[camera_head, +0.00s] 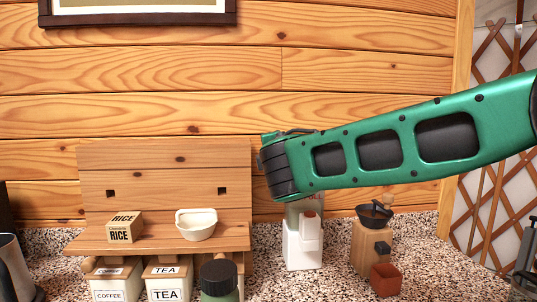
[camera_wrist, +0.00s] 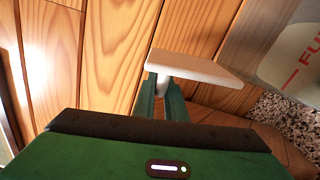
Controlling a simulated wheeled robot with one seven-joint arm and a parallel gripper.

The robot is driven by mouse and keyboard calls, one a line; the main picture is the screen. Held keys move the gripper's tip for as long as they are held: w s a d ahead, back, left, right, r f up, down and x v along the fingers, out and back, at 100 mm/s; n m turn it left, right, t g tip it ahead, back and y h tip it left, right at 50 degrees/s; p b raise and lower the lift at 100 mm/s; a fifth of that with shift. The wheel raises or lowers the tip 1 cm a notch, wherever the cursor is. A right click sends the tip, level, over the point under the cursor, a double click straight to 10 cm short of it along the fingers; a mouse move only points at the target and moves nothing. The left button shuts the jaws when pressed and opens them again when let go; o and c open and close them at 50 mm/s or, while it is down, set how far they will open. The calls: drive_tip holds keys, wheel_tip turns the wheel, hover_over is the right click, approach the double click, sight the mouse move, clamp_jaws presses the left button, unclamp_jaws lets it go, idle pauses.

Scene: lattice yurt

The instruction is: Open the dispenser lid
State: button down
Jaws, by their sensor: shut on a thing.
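The white dispenser (camera_head: 302,250) stands on the speckled counter, with its upper part and lid hidden behind my arm in the head view. In the wrist view its grey, see-through body (camera_wrist: 268,50) shows at the upper right, with red lettering. A flat pale plate, apparently the dispenser lid (camera_wrist: 200,68), juts toward the left beside that body. Its white stub sits between the green fingertips of my gripper (camera_wrist: 163,98), which is shut on it. Whether the plate touches the body is unclear. My gripper's fingers are hidden in the head view.
A wooden shelf (camera_head: 90,243) at the left bears a rice box (camera_head: 124,228) and a white bowl (camera_head: 196,224). Coffee and tea canisters (camera_head: 165,275) and a dark-lidded jar (camera_head: 219,280) stand in front. A grinder (camera_head: 370,245) stands close right of the dispenser. A plank wall is behind.

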drive_tip(key=shift+f, duration=0.2)
drive_tip(key=c, duration=1.8)
unclamp_jaws()
drive_tip(key=shift+d+r, duration=0.1)
drive_tip(key=s, duration=1)
drive_tip(key=shift+s+d, duration=0.35)
drive_tip(key=shift+d, duration=0.05)
